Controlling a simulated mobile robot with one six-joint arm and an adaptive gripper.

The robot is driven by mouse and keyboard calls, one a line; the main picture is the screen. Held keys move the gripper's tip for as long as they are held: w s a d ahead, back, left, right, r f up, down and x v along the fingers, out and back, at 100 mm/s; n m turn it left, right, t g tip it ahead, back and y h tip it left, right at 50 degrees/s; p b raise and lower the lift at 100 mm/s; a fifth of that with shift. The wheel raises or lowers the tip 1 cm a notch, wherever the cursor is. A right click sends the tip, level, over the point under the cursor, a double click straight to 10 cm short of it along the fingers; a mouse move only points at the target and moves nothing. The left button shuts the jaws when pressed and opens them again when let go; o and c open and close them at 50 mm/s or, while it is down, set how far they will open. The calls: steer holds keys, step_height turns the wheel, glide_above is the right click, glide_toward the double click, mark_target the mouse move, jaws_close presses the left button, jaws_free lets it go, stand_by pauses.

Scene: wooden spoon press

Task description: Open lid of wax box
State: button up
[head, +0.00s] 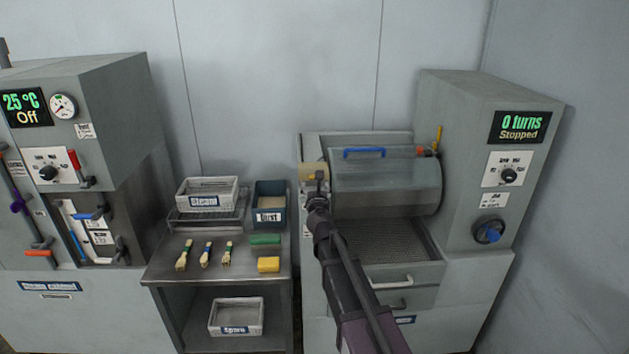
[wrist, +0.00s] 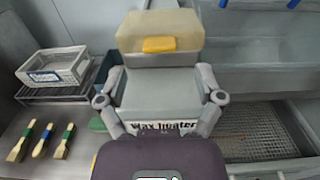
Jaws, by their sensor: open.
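The wax box (wrist: 188,22) is a pale tan, partly see-through box with a yellow block (wrist: 159,45) showing in its front. It sits at the back of a grey block labelled "Wax heater" (wrist: 165,85). In the head view the wax box (head: 311,171) shows at the left end of the drum, partly behind my gripper (head: 318,180). In the wrist view my gripper (wrist: 160,98) is open and empty, its fingers at either side of the grey block and short of the wax box. I cannot make out a separate lid edge; the box looks closed.
A clear drum cover with a blue handle (head: 364,153) stands right of the wax box, above a mesh tray (head: 395,240).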

steer(key=shift+w, duration=2.2)
jaws_close()
